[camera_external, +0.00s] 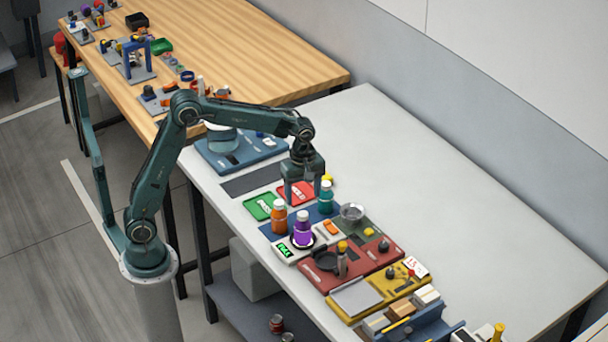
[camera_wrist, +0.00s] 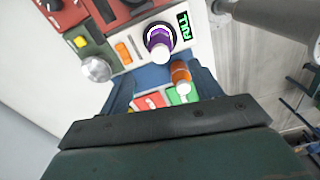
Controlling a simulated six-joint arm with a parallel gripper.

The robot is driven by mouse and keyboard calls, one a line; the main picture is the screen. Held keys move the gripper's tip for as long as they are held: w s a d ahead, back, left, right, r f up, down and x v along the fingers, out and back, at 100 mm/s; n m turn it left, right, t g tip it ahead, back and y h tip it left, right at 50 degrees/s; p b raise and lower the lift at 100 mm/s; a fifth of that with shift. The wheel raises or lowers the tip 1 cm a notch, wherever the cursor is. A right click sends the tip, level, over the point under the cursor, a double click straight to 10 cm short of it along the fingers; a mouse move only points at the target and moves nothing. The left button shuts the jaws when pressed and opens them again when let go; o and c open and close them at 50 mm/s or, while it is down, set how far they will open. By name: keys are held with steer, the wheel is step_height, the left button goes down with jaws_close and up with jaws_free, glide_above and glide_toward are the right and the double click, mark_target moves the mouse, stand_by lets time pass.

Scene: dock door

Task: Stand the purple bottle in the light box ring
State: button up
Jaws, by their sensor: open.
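The purple bottle (camera_external: 302,229) stands upright on the white light box (camera_external: 284,245), inside its dark ring (camera_external: 293,243). In the wrist view the purple bottle (camera_wrist: 159,40) shows with the ring (camera_wrist: 146,30) around its base, beside the light box's green lit display (camera_wrist: 185,26). My gripper (camera_external: 303,198) is open, above and behind the purple bottle and apart from it. In the wrist view its two fingers (camera_wrist: 163,84) are spread, with no object gripped. An orange bottle (camera_external: 279,216) stands just left of the purple one; it also shows near the right finger (camera_wrist: 180,72).
A teal bottle (camera_external: 326,197) stands close to the right of my gripper. Green (camera_external: 262,206) and red (camera_external: 297,192) trays lie behind. A metal bowl (camera_external: 352,211) and a red panel (camera_external: 350,265) are nearby. The white table's right side (camera_external: 440,210) is clear.

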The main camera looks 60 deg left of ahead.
steer(key=s+a+r+m+t, duration=0.2)
steer(key=s+a+m, duration=0.2)
steer(key=s, duration=0.4)
steer(key=s+a+r+m+t, duration=0.1)
steer(key=s+a+r+m, duration=0.2)
steer(key=s+m, duration=0.3)
steer(key=s+a+r+m+t, duration=0.2)
steer(key=s+a+m, duration=0.4)
steer(key=s, duration=0.5)
steer(key=shift+r+t, duration=0.25)
steer(key=shift+t, duration=0.05)
